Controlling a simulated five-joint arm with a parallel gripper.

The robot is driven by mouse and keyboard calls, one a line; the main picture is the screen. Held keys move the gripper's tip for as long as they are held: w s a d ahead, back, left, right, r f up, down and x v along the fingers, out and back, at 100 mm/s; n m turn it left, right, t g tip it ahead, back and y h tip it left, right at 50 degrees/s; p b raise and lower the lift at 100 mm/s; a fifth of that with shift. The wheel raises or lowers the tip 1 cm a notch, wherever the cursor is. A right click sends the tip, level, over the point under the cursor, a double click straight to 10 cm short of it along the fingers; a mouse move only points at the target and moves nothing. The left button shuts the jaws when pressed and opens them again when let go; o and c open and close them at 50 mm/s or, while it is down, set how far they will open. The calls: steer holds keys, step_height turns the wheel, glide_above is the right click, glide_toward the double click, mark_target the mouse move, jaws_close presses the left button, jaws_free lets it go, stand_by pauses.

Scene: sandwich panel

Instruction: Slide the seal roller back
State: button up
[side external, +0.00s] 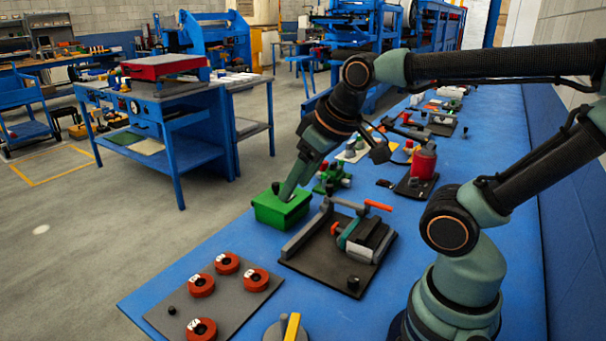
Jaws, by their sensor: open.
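My gripper (289,192) points down at a green box (281,212) on the blue bench. Its tip overlaps the box's top in the picture; I cannot tell whether they touch. The fingers are small here, and nothing shows held between them. No part is plainly recognisable as the seal roller. Right of the box, a dark base plate (322,272) carries a grey rail (307,229), a teal and dark block (366,239) and an orange-red handle (378,205). Farther back, a red cylinder (424,163) stands upright on a black plate.
A grey plate (226,305) with several red rings lies at the front left. A round grey part with a yellow bar (292,327) is at the front edge. A green fixture (331,179) stands just behind the box. Bare blue bench lies between the grey plate and the base plate.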

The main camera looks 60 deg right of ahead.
steer(key=m+g, duration=0.6)
steer(key=m, duration=1.5)
glide_above(330, 185)
step_height(330, 185, down, 5)
step_height(330, 185, down, 12)
steer(key=shift+r, duration=0.2)
jaws_close()
steer(key=shift+a, duration=0.1)
